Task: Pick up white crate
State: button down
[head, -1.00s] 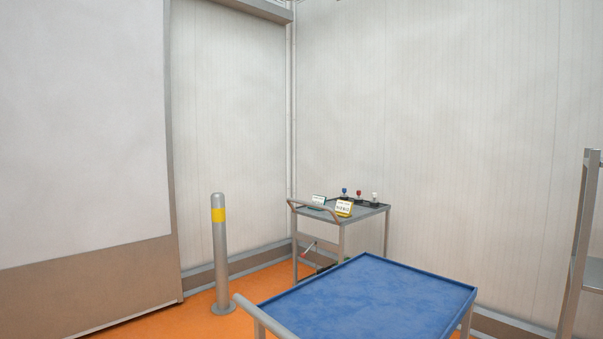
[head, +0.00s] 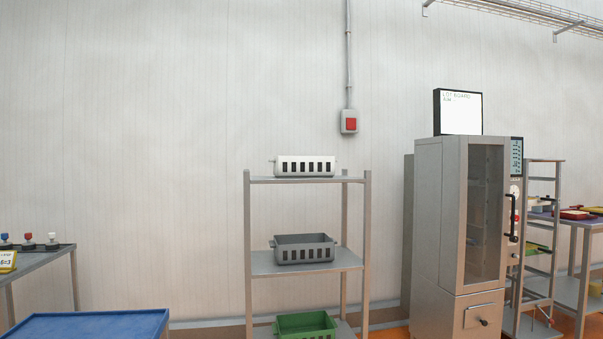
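The white crate (head: 304,159) sits on the top shelf of a metal rack in the middle of the head view. It has a row of dark slots along its front and a small handle at each end. Its inside is hidden from this low angle. My gripper is not in view.
The rack (head: 366,235) also holds a grey crate (head: 304,253) on its middle shelf and a green crate (head: 305,323) below. A blue-topped cart (head: 90,325) stands at the front left. A tall metal cabinet (head: 450,230) stands to the right of the rack.

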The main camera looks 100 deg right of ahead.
aim_at(284, 167)
jog(key=l+z, duration=0.1)
jog(key=z, duration=0.35)
jog(key=k+l+z, duration=0.1)
jog(key=l+z, duration=0.15)
jog(key=l, duration=0.15)
jog(key=k+l+z, duration=0.1)
jog(key=l+z, duration=0.4)
jog(key=l, duration=0.3)
jog(key=k, duration=0.05)
